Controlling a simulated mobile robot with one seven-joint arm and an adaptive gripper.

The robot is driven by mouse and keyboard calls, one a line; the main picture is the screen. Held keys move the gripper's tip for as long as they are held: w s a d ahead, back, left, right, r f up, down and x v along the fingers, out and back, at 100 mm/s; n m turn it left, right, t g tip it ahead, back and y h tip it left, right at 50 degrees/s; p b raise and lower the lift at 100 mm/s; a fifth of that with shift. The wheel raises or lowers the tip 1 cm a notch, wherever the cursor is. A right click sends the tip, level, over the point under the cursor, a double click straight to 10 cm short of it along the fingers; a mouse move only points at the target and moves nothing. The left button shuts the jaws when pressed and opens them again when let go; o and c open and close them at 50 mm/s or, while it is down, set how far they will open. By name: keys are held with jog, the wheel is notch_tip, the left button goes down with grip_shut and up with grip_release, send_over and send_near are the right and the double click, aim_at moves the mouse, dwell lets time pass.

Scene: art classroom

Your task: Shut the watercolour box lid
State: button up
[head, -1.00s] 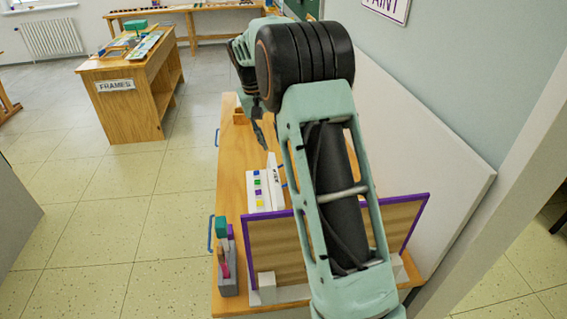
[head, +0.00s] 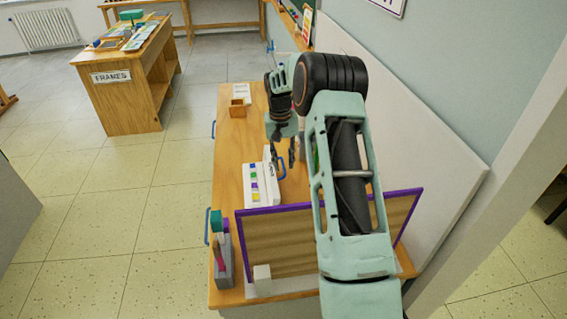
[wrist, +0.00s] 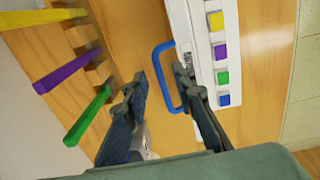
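The watercolour box (head: 252,198) is a white box on the wooden worktop, with a row of yellow, purple, green and blue paint squares. Its lid (head: 272,182) stands raised along the right side of the paints, so the box is open. A blue loop handle (head: 282,168) sticks out from the lid. My gripper (head: 283,152) is open over the handle. In the wrist view my gripper (wrist: 160,72) has one finger on each side of the blue handle's outer bar (wrist: 156,72); the right finger overlaps the lid side. Contact cannot be told.
A purple-framed board (head: 290,240) stands upright in front of the box. A grey holder (head: 222,265) is at the near left corner. A small wooden box (head: 237,107) sits at the far end. Yellow, purple and green bars (wrist: 68,82) jut out left in the wrist view.

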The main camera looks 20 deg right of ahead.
jog(key=shift+f, duration=0.6)
grip_shut()
